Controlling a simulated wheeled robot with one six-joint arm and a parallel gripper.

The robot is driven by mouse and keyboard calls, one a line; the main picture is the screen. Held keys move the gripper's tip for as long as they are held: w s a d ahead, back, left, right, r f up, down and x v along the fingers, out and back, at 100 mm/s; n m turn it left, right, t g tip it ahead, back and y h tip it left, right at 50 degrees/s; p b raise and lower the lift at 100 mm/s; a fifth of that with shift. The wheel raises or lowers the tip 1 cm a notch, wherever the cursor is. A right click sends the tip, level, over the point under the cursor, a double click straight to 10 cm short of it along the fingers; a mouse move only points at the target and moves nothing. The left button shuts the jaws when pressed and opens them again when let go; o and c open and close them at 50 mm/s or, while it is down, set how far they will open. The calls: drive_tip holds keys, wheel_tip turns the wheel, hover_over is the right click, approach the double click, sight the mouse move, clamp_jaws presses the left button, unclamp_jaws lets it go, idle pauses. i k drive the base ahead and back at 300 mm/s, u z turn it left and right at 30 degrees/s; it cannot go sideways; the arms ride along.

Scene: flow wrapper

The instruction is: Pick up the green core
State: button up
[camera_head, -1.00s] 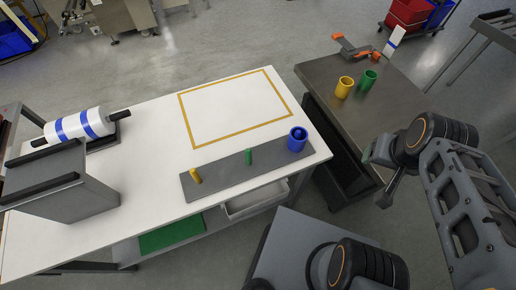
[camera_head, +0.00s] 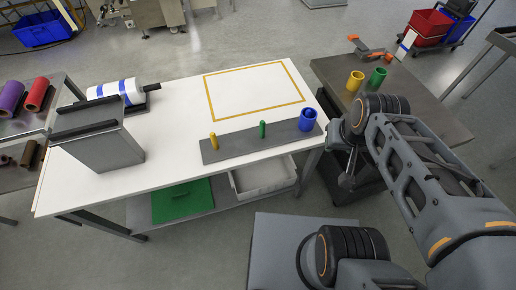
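The green core (camera_head: 377,78) is a short hollow cylinder standing upright on the dark table at the right. A yellow core (camera_head: 355,80) stands beside it on the left. A blue core (camera_head: 307,120) stands at the right end of a grey board on the white table. On that board are also a thin green peg (camera_head: 262,129) and a thin yellow peg (camera_head: 213,141). My gripper (camera_head: 347,181) hangs between the two tables, nearer to me than the green core and well apart from it. Its fingers are small and dark, so their opening is unclear.
The white table (camera_head: 170,165) has a yellow-outlined rectangle, a grey box-shaped unit and a white roll with blue bands. An orange-and-grey tool (camera_head: 371,48) lies behind the cores on the dark table (camera_head: 430,105). A white bin (camera_head: 262,180) sits under the white table.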

sight(379, 75)
drive_tip(key=u, duration=0.9)
drive_tip(key=i, duration=0.4)
drive_tip(key=z, duration=0.75)
drive_tip(key=k, duration=0.45)
drive_tip(key=z, duration=0.9)
drive_tip(key=k, duration=0.5)
drive_tip(key=z, duration=1.25)
drive_tip(key=i, duration=2.1)
